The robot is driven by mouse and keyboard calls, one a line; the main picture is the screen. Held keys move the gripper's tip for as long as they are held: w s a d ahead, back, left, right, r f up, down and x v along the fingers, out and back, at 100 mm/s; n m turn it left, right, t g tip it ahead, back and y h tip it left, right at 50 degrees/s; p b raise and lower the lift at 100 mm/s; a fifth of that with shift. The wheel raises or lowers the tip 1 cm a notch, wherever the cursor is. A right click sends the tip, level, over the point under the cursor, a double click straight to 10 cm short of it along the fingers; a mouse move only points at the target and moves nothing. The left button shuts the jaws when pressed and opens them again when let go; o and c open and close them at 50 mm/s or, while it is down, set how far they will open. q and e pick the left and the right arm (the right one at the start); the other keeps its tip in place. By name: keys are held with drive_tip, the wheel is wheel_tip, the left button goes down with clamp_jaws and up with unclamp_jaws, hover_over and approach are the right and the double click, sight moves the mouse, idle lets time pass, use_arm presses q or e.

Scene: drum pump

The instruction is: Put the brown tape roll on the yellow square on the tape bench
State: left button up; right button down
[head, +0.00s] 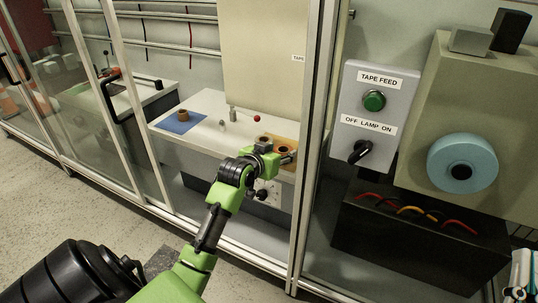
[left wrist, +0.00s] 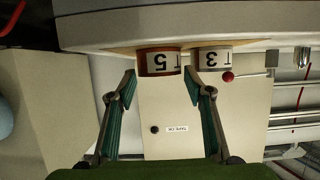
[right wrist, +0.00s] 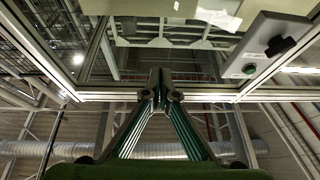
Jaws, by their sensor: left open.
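A brown tape roll (head: 183,115) sits on a blue square (head: 180,123) at the left of the tape bench (head: 215,110). Two more rolls, one brownish (head: 263,142) and one reddish (head: 281,150), stand on the orange-yellow square (head: 291,139) at the bench's right, partly hidden by my left gripper (head: 284,158). In the left wrist view they appear inverted: a red-brown roll labelled T5 (left wrist: 160,63) and a paler-rimmed roll labelled T3 (left wrist: 214,60). My left gripper (left wrist: 160,72) is open, its fingertips on either side of T5. My right gripper (right wrist: 161,80) is shut and empty, away from the bench.
A metal-framed opening surrounds the bench, with a post (head: 314,130) close right of my left gripper. A red-knobbed lever (head: 257,118) stands behind the rolls. Right of the post are a TAPE FEED switch box (head: 375,120) and a machine with a blue roll (head: 462,162).

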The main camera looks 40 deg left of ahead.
use_arm(q)
drive_tip(key=p+v, duration=0.1)
drive_tip(key=v, duration=0.3)
drive_tip(key=shift+r, duration=0.1)
drive_tip(key=shift+p+v, duration=0.75)
drive_tip(key=shift+v, duration=1.7)
use_arm(e)
wheel_tip(320, 180, down, 14)
drive_tip(key=d+g+h, duration=0.1)
drive_tip(key=g+h, duration=0.1)
drive_tip(key=g, duration=0.5)
drive_tip(key=shift+w+d+f+g+h, duration=0.25)
drive_tip(key=shift+w+d+g+h, duration=0.05)
drive_tip(key=shift+d+h, duration=0.1)
